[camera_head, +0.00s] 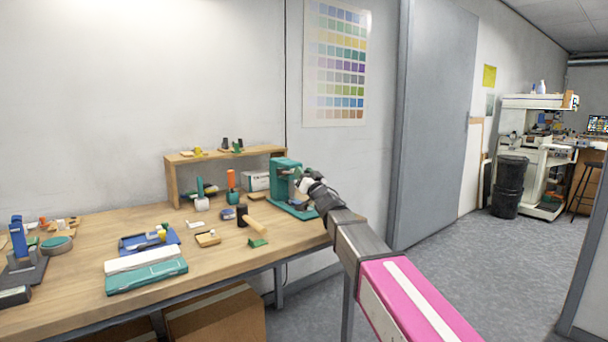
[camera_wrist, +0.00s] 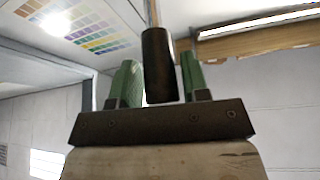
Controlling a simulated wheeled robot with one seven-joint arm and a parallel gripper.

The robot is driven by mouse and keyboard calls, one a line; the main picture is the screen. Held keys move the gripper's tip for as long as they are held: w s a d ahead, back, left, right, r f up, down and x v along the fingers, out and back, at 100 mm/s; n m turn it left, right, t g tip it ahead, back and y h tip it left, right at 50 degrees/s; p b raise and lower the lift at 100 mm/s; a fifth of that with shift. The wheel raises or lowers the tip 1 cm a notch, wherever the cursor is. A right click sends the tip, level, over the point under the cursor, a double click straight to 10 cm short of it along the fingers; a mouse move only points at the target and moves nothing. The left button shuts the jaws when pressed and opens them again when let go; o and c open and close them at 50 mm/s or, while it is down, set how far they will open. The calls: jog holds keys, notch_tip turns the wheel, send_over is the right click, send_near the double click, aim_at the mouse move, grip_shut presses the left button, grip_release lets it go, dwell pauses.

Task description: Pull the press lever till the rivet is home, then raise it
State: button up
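The teal press (camera_head: 281,178) stands at the right end of the workbench. My gripper (camera_head: 303,185) is at its right side, and my arm hides part of the press and its lever. In the wrist view, the dark cylindrical grip of the press lever (camera_wrist: 160,66) lies between the two green fingers of my gripper (camera_wrist: 161,80). A thin rod runs up from the grip. The rivet cannot be made out in either view.
The wooden workbench (camera_head: 95,242) holds a mallet (camera_head: 243,216), a teal-and-white box (camera_head: 146,270), a blue tray (camera_head: 134,244) and a small wooden shelf (camera_head: 173,184). A grey door panel (camera_head: 436,120) is behind my arm.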

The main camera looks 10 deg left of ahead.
jog(key=shift+o, duration=0.6)
jog(key=v, duration=1)
jog(key=shift+s+d+f, duration=0.15)
jog(key=shift+s+d, duration=0.1)
jog(key=shift+s, duration=0.05)
